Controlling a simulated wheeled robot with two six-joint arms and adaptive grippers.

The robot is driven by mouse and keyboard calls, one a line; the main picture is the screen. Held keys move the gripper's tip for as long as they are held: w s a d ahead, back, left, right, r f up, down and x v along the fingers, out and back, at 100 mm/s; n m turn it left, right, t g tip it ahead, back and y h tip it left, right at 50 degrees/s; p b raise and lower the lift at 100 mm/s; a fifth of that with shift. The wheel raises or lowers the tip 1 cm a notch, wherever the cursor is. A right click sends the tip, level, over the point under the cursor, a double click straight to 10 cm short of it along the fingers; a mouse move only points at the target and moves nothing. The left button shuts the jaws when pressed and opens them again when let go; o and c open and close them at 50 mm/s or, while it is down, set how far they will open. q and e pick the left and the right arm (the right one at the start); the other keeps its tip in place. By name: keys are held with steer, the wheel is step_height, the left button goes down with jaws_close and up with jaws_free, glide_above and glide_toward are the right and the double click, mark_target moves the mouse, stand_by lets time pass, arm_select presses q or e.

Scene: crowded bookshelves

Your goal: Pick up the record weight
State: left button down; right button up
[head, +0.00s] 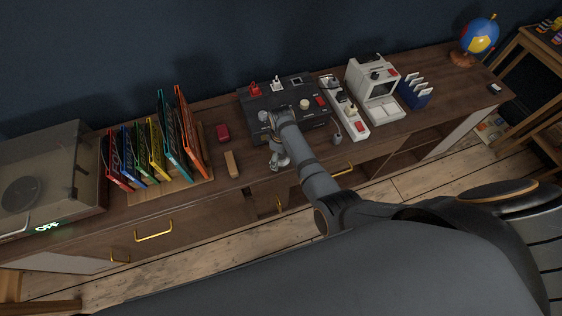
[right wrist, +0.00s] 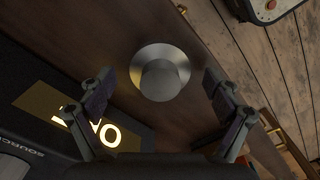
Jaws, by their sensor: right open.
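The record weight (right wrist: 160,75) is a silvery round piece with a wide flat base and a narrower raised knob. It stands on the brown cabinet top in the right wrist view. My right gripper (right wrist: 158,92) is open, its fingers apart on either side of the weight in that view, with no visible contact. In the head view my right gripper (head: 279,160) is over the front of the cabinet top, before the black device. I cannot clearly separate the weight from the gripper there. My left gripper is not in view.
The black device (head: 262,97) stands just behind the right gripper. A small grey cylinder (head: 337,138) and a white strip (head: 346,106) are to the right. A brown block (head: 231,164) and upright records (head: 155,138) are to the left. The cabinet's front edge is close.

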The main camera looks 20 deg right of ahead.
mark_target(282, 157)
steer(key=shift+r, duration=0.15)
steer(key=shift+c, duration=0.7)
steer(key=c, duration=1.5)
steer(key=shift+r+p, duration=0.5)
steer(key=shift+p, duration=0.1)
steer(key=r+p, duration=0.1)
steer(key=p, duration=0.1)
steer(key=r+p, duration=0.1)
steer(key=r, duration=0.1)
steer(key=r+p, duration=0.1)
steer(key=p, duration=0.1)
steer(key=shift+s+r+p, duration=0.15)
steer(key=shift+s+p, duration=0.15)
steer(key=shift+s, duration=0.1)
steer(key=s+r+p, duration=0.2)
steer(key=s+p, duration=0.2)
steer(key=s+d+r+p, duration=0.1)
steer(key=s+r+p, duration=0.2)
steer(key=s+p, duration=0.1)
steer(key=s+d+r+p, duration=0.1)
steer(key=s+r+p, duration=0.1)
steer(key=s+p, duration=0.2)
steer(key=shift+s+d+r, duration=0.1)
steer(key=shift+s+r, duration=0.2)
steer(key=shift+s, duration=0.25)
